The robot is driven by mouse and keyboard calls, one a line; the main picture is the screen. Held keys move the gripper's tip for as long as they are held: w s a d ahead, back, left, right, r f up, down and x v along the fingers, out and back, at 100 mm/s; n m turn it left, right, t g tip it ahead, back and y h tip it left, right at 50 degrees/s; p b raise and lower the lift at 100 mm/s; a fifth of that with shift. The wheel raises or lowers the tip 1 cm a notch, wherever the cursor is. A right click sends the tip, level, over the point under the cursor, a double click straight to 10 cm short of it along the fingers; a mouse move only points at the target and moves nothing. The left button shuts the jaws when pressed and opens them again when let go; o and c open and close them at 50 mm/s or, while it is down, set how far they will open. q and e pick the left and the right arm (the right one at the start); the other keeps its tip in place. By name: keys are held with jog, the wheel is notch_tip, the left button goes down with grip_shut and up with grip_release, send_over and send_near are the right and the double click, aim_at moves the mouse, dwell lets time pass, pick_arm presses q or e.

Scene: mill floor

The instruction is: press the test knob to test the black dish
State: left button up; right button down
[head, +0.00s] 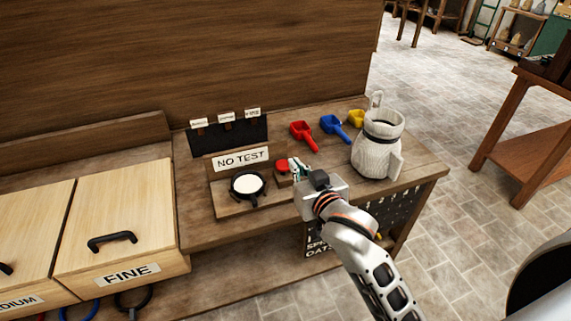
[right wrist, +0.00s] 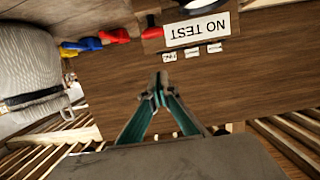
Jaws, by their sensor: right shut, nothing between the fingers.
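The black dish (head: 262,196) holds something white and sits on the wooden test stand on the bench; its edge also shows at the top of the right wrist view (right wrist: 208,7). The red test knob (head: 282,166) is on the stand, right of the dish. A sign (head: 240,159) behind the dish reads "NO TEST"; it appears upside down in the right wrist view (right wrist: 197,30). My right gripper (head: 295,168) is shut and empty, close to the knob's right side in the head view. I cannot tell whether they touch. My left gripper is not in view.
Red (head: 304,136), blue (head: 335,127) and yellow (head: 356,118) scoops lie behind the gripper. A pale sack (head: 375,153) stands at the bench's right. A dark board (head: 228,135) with small tags is behind the stand. Wooden bins (head: 118,225) stand at left.

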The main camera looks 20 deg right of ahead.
send_over(285, 172)
notch_tip(285, 172, down, 2)
notch_tip(285, 172, down, 3)
jog(key=shift+r+b, duration=0.15)
jog(key=shift+b, duration=0.35)
jog(key=shift+f, duration=0.7)
jog(key=shift+f+p, duration=0.45)
jog(key=shift+f, duration=0.45)
jog(key=shift+s+f, duration=0.1)
jog(key=shift+f, duration=0.55)
